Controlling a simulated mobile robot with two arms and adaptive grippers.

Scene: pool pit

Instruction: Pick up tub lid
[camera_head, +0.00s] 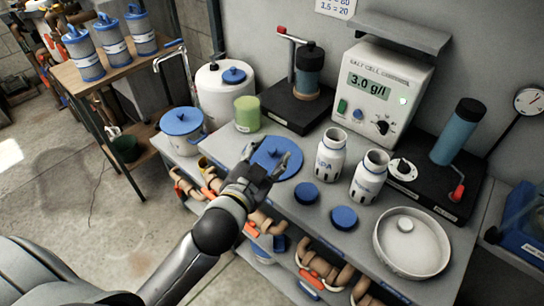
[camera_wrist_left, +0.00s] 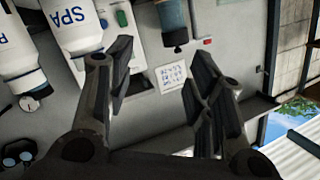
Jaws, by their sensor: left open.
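A large flat blue lid (camera_head: 290,168), which I take to be the tub lid, lies on the grey bench near its front edge. My left gripper (camera_head: 265,160) is over this lid in the head view, open and empty, and its fingers hide part of it. I cannot tell whether they touch it. In the left wrist view, the two fingers of my left gripper (camera_wrist_left: 160,62) are apart with nothing between them, and the lid does not show. A white tub with a blue lid (camera_head: 182,121) stands at the left end. My right gripper is not in view.
A green cup (camera_head: 247,113) stands behind. A round white lid or dish (camera_head: 395,250) lies at the right. Pipes run below the bench.

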